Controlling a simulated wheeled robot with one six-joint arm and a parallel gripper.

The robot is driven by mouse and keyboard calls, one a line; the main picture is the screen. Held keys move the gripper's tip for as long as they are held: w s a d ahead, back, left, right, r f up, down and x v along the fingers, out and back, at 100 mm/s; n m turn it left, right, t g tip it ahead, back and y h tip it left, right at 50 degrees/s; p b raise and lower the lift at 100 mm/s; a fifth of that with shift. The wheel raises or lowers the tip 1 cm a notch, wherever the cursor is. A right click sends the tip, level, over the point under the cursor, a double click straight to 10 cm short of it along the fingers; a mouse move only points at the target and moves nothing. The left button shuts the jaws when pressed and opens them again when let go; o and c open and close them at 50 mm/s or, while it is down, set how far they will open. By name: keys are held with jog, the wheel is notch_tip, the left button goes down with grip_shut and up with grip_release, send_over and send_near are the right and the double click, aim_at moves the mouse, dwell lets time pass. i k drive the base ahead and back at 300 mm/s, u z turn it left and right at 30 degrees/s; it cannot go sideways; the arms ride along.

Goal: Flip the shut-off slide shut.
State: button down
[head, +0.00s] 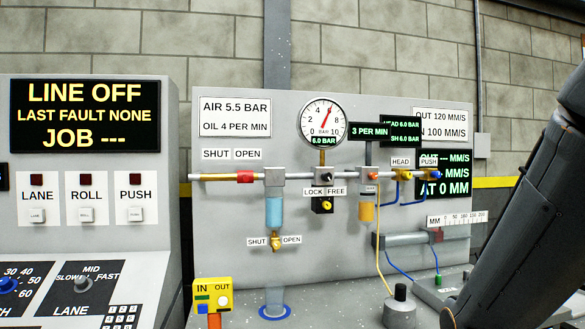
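The shut-off slide, a red sleeve (245,177), sits on the silver air pipe (290,178) at the left of the grey panel. It is beneath the OPEN label (248,154), to the right of the SHUT label (216,154). A yellow pipe end is to its left and a grey filter block (272,177) close to its right. My dark arm crosses the right edge of the head view, well away from the slide. My gripper is not in view, so what it holds cannot be seen.
A gauge (323,121) reads about 6 bar above the pipe. A lower yellow drain knob (276,244) has its own SHUT and OPEN labels. A control desk (90,180) reading LINE OFF stands at left. A yellow IN/OUT box (212,297) is below the slide. The space before the slide looks clear.

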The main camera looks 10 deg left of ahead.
aim_at(246, 178)
jog(key=u, duration=0.15)
jog(key=i, duration=0.95)
jog(key=u, duration=0.5)
